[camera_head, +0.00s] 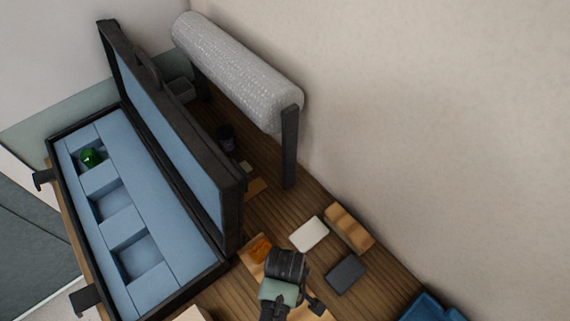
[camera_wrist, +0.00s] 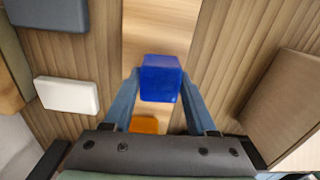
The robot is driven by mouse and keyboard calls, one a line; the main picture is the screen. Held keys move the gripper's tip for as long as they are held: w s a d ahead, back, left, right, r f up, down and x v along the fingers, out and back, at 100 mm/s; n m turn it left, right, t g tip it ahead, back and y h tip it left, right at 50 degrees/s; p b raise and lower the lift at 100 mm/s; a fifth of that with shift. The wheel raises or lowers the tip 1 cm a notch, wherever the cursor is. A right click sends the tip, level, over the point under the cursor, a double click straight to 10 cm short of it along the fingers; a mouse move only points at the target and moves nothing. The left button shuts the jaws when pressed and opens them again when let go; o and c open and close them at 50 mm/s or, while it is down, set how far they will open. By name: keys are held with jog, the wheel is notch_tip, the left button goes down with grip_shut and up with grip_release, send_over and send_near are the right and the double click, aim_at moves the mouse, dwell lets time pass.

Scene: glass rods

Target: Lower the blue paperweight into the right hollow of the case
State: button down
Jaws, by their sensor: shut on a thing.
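The blue paperweight (camera_wrist: 160,78), a glossy cube, sits between the two fingers of my gripper (camera_wrist: 161,88), which is shut on it. In the head view my gripper (camera_head: 286,268) is over the table, right of the case, and hides the paperweight. The open black case (camera_head: 205,281) has a pale blue lining with several hollows in a row. The right hollow (camera_head: 140,257), nearest the bottom of the picture, is empty. The middle hollow (camera_head: 110,203) is also empty. A green paperweight (camera_head: 91,157) sits in the hollow at the far end.
The case's raised lid (camera_head: 178,135) stands between the hollows and the back of the table. An orange block (camera_head: 258,248) lies beside my gripper. A white block (camera_head: 309,234), a dark grey block (camera_head: 346,274) and a wooden block (camera_head: 348,228) lie to the right. A grey roll (camera_head: 235,70) stands behind.

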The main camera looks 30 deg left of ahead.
jog(key=r, duration=0.9)
jog(key=shift+a+r, duration=0.2)
jog(key=shift+r, duration=0.05)
jog(key=s+a, duration=0.4)
jog(key=a, duration=0.8)
jog(key=s+a+r, duration=0.1)
jog(key=s+a, duration=0.3)
jog(key=a, duration=0.8)
jog(key=s+a+r, duration=0.1)
jog(key=s+a, duration=0.4)
jog(key=a, duration=0.7)
jog(key=shift+b, duration=0.35)
jog(key=shift+w+d+r, duration=0.1)
jog(key=shift+f, duration=0.2)
jog(key=shift+f+b, duration=1.95)
jog(key=shift+f, duration=0.75)
jog(key=shift+f+b, duration=1.5)
jog(key=shift+f, duration=0.5)
